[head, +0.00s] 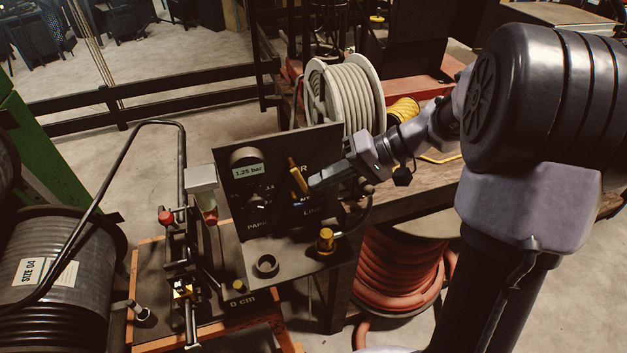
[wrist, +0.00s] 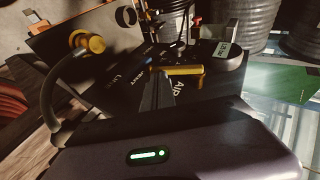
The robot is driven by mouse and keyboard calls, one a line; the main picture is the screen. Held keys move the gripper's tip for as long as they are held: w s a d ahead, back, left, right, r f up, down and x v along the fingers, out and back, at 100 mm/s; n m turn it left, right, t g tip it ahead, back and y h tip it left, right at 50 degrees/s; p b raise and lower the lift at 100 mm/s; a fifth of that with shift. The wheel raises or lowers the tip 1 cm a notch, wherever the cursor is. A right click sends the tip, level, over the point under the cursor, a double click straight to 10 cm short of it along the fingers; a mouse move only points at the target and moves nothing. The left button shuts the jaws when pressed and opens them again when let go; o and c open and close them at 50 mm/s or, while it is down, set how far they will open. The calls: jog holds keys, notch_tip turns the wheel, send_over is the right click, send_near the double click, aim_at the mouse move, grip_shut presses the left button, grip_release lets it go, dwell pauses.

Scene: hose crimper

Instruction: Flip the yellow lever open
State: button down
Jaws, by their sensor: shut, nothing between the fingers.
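The yellow lever (head: 298,177) stands on the black panel (head: 310,147), slightly tilted, to the right of the gauge reading 1.25 bar. In the wrist view the yellow lever (wrist: 186,70) lies across the picture just beyond my fingertips. My gripper (head: 314,182) is shut and empty, reaching in from the right. Its tips are close beside the lever's lower part. In the wrist view my gripper (wrist: 159,73) has its dark fingers together near the lever's left end. I cannot tell whether they touch it.
A brass-yellow fitting (head: 326,240) with a black hose sits below the panel at right. The gauge (head: 246,165) is at the panel's left.

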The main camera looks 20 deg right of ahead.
jog(key=shift+a+f+y, duration=0.1)
jog(key=shift+f+y, duration=0.1)
jog(key=shift+y, duration=0.1)
jog(key=shift+r, duration=0.1)
jog(key=shift+r, duration=0.1)
jog(key=shift+r+p, duration=0.45)
jog(key=shift+r, duration=0.2)
